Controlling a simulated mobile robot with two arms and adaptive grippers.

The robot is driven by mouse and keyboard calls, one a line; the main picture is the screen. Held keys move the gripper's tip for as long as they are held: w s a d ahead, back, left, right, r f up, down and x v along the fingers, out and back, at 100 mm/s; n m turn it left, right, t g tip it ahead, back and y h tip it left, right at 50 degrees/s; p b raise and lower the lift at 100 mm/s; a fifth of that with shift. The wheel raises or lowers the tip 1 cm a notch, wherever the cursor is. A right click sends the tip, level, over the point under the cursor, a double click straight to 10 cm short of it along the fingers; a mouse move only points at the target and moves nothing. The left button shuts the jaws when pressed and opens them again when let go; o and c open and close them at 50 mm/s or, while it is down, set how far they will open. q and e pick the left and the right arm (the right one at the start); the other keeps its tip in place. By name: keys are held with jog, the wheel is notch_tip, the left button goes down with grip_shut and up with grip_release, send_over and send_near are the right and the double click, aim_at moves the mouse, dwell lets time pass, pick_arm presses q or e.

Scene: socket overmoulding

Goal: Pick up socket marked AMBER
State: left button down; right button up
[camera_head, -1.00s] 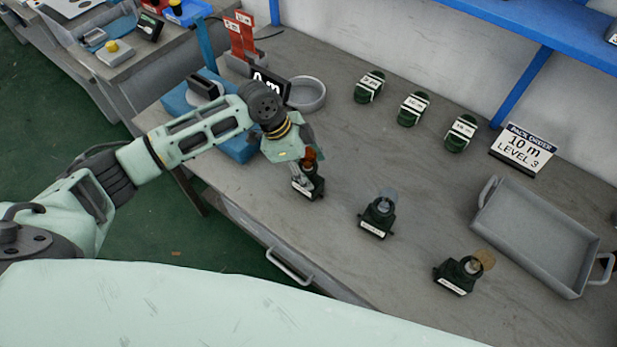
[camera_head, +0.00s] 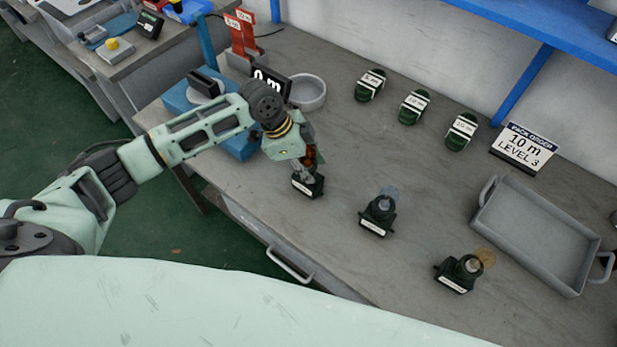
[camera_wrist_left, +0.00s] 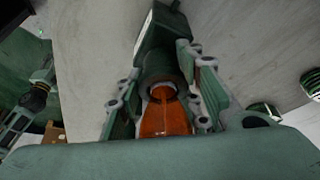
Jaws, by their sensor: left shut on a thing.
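My left gripper (camera_head: 308,160) is shut on a dark green socket (camera_head: 308,187) with an orange-red translucent part, pointing down at it from above. The socket is on or just above the bench; I cannot tell which. In the left wrist view the orange-red part (camera_wrist_left: 165,115) shows between the two fingers, with the dark body (camera_wrist_left: 160,50) beyond. A second green socket (camera_head: 376,217) with a clear greyish part stands to the right. A third socket (camera_head: 459,275) with a tan-amber translucent part is nearer the front. The socket labels are too small to read. My right gripper is not in view.
A grey tray (camera_head: 485,222) with handles lies at the right. Several green banded pieces, one of them here (camera_head: 412,107), lie at the back near a "10 m LEVEL 3" sign (camera_head: 523,147). A round grey dish (camera_head: 308,92) stands behind my left gripper.

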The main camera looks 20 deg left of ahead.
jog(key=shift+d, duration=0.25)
pick_arm(q)
jog(key=shift+r, duration=0.2)
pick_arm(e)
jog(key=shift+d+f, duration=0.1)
